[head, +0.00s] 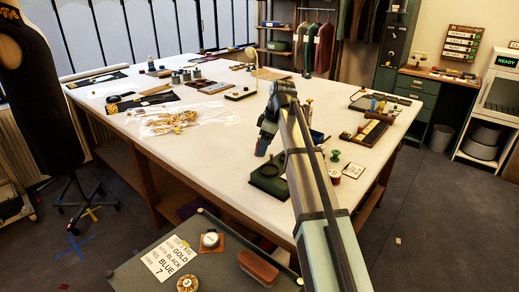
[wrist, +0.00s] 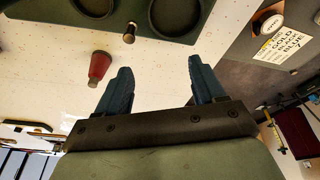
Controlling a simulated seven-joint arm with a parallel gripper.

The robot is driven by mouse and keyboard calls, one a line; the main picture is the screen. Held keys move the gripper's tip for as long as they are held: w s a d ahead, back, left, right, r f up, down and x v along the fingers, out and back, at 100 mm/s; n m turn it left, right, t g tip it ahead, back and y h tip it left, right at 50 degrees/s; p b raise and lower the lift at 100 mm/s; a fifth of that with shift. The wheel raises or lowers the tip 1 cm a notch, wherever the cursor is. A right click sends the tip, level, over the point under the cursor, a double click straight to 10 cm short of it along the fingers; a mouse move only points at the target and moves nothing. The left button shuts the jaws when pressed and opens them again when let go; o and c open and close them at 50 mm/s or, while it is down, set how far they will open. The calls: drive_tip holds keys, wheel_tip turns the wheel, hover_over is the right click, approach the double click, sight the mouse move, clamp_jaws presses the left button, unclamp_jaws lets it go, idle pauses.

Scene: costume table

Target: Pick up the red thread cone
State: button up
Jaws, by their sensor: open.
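In the head view my gripper (head: 263,146) hangs over the table near a green tray (head: 268,183). I cannot surely make out the cone in the head view; my arm covers part of that area.
In the head view, a green spool (head: 335,155) and a small reddish spool (head: 334,175) stand right of my arm. A plastic sheet with gold pieces (head: 180,122) lies left. The table between is clear.

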sight(259, 138)
drive_tip(key=w+d+r+m+t, duration=0.15)
drive_tip(key=w+r+m, duration=0.25)
drive_tip(key=w+m, duration=0.55)
drive_tip(key=w+f, duration=0.1)
drive_tip(key=f, duration=0.1)
drive_tip(key=w+a+f+n, duration=0.1)
drive_tip(key=w+f, duration=0.1)
drive_tip(key=f, duration=0.1)
drive_tip(key=w+a+f+n, duration=0.1)
drive_tip(key=w+f, duration=0.1)
drive_tip(key=f, duration=0.1)
drive_tip(key=shift+w+f+t+h, duration=0.15)
drive_tip(key=shift+w+t+h, duration=0.05)
drive_tip(key=shift+t+h, duration=0.15)
drive_tip(key=shift+x, duration=2.7)
drive_tip(key=shift+s+d, duration=0.15)
drive_tip(key=shift+d, duration=0.05)
drive_tip(key=c, duration=1.1)
drive_tip(key=shift+c, duration=0.2)
